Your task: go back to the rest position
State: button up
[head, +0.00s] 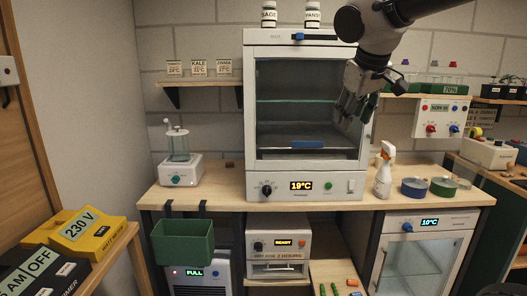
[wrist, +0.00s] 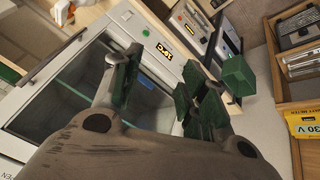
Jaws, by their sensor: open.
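My gripper (head: 357,103) hangs in the upper right of the head view, in front of the right side of the tall cabinet's glass door. Its fingers point down and it is open and empty. In the wrist view the gripper (wrist: 160,95) shows its green-padded fingers spread apart with nothing between them. Behind them is the cabinet front with its lit display. My arm reaches in from the top right of the head view.
The glass-doored cabinet (head: 251,110) stands on the wooden bench, reading 19°C. A spray bottle (head: 383,174) and coloured round dishes (head: 443,186) stand to its right. A green bin (head: 183,243) hangs at the bench front. Shelves flank the cabinet.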

jog(key=s+d+f+m+g, duration=0.1)
jog(key=s+d+f+m, duration=0.1)
jog(key=s+d+f, duration=0.4)
jog(key=s+d+f+m+g, duration=0.1)
jog(key=s+d+f+m, duration=0.2)
jog(key=s+d+f, duration=0.4)
jog(key=s+d, duration=0.2)
jog(key=s, duration=0.6)
jog(key=shift+f, duration=0.25)
dwell(2.3)
